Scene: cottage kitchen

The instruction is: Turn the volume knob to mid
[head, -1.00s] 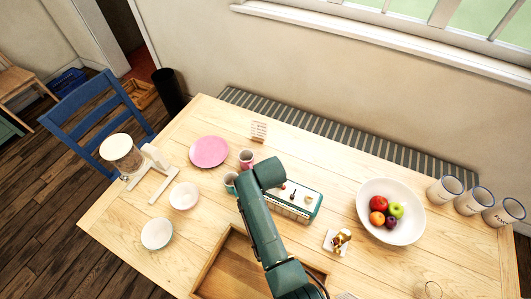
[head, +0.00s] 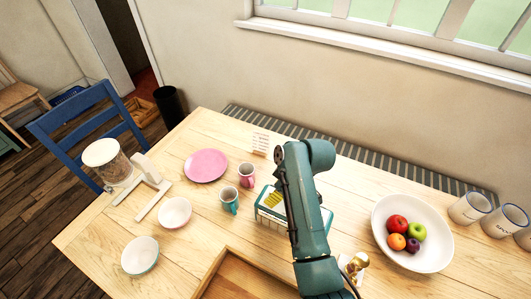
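A teal and cream radio-like box (head: 266,216) stands near the middle of the wooden table in the head view. My raised arm passes in front of it and covers its middle and much of its top. A small yellow patch (head: 274,198) shows at the box's upper left. The volume knob cannot be made out, so its setting cannot be read. My gripper is hidden behind my own arm, and I cannot see whether it touches the box.
Pink and teal mugs (head: 247,174) (head: 229,199) stand close left of the box. A pink plate (head: 206,165), two bowls (head: 174,212) (head: 141,256) and a glass-jar appliance (head: 108,163) are further left. A brown-and-white figurine (head: 356,264) and fruit bowl (head: 383,222) are at right. A wooden tray (head: 222,263) lies in front.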

